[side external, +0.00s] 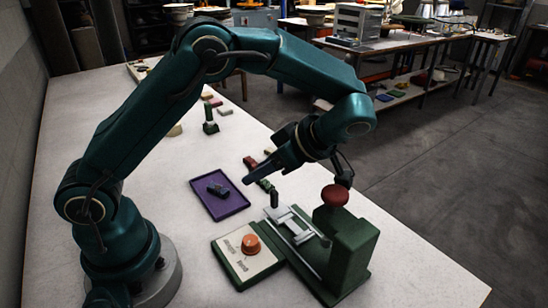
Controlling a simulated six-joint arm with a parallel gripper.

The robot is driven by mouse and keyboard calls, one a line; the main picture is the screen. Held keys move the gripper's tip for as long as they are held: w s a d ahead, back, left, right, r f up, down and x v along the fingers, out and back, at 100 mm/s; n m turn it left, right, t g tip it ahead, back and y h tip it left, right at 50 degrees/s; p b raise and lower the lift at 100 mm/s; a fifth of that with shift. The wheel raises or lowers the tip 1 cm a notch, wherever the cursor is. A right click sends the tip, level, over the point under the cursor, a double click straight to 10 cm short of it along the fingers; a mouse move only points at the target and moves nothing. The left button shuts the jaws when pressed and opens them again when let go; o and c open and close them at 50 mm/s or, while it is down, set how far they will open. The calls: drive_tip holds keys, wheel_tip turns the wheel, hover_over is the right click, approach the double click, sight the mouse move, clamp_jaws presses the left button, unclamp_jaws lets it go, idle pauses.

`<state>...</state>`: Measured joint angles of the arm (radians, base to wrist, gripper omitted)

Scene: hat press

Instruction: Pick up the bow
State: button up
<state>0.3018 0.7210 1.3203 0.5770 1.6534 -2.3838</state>
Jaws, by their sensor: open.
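A small dark object (217,190), perhaps the bow, lies on the purple tray (204,205); its shape is too small to be sure. My gripper (254,177) reaches down and left from the wrist, above and to the right of the tray. Its jaws are open and nothing shows between them. Small red (250,162) and green (267,186) pieces lie just beyond and beside the fingers, partly hidden by them. I cannot tell whether one of these is the bow.
A green press (347,245) with a dark red knob (335,195) and pale sliding part (290,224) stands at the right table edge. A panel with an orange button (251,243) sits beside it. A green stand (210,120) and small blocks lie farther back. The table left of the tray is clear.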

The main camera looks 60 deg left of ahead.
idle(0.3)
drive_tip(key=o, duration=0.9)
wheel_tip(320, 180, up, 6)
drive_tip(key=n+t+h, duration=0.8)
drive_tip(key=n, duration=0.7)
hover_over(271, 152)
drive_tip(key=s, duration=0.2)
drive_tip(key=f, duration=1)
drive_tip(key=shift+s+d, duration=0.1)
drive_tip(key=shift+s, duration=0.1)
drive_tip(key=shift+x, duration=2.6)
